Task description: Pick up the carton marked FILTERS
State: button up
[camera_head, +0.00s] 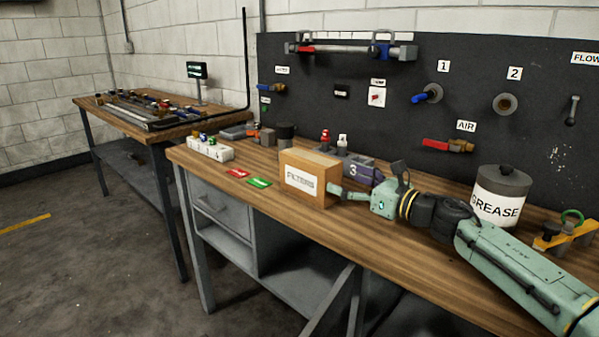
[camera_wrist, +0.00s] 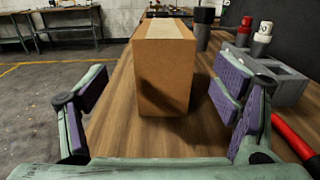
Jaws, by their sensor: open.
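The carton marked FILTERS (camera_head: 305,181) is a brown cardboard box with a white label, upright near the front edge of the wooden workbench. In the wrist view the carton (camera_wrist: 163,72) stands straight ahead, showing a plain side and a pale tape strip on top. My gripper (camera_head: 338,192) reaches in from the right at the carton's right side. In the wrist view my gripper (camera_wrist: 160,100) is open, its purple-padded fingers apart on the left and right of the carton's near face. No finger visibly touches it.
A grey holder (camera_wrist: 275,82) with red and white bottles stands right of the carton. A dark cylinder (camera_head: 286,134) is behind it. Red and green cards (camera_head: 248,178) and a white block (camera_head: 209,149) lie to its left. A GREASE can (camera_head: 500,196) stands behind my arm.

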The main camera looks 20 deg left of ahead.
aim_at(333, 174)
jog(key=p+x, duration=0.1)
jog(key=x, duration=0.3)
jog(key=shift+w+a+r+p, duration=0.1)
jog(key=shift+a+p, duration=0.15)
jog(key=shift+p, duration=0.05)
jog(key=p+x, duration=0.2)
jog(key=x, duration=0.3)
jog(key=shift+w+a+p, duration=0.25)
jog(key=shift+w+p, duration=0.05)
jog(key=shift+p, duration=0.1)
jog(key=shift+w+a+f, duration=0.15)
jog(key=shift+f, duration=0.15)
jog(key=shift+c, duration=0.2)
jog(key=c, duration=1.3)
jog(key=shift+r, duration=0.1)
jog(key=shift+c, duration=0.6)
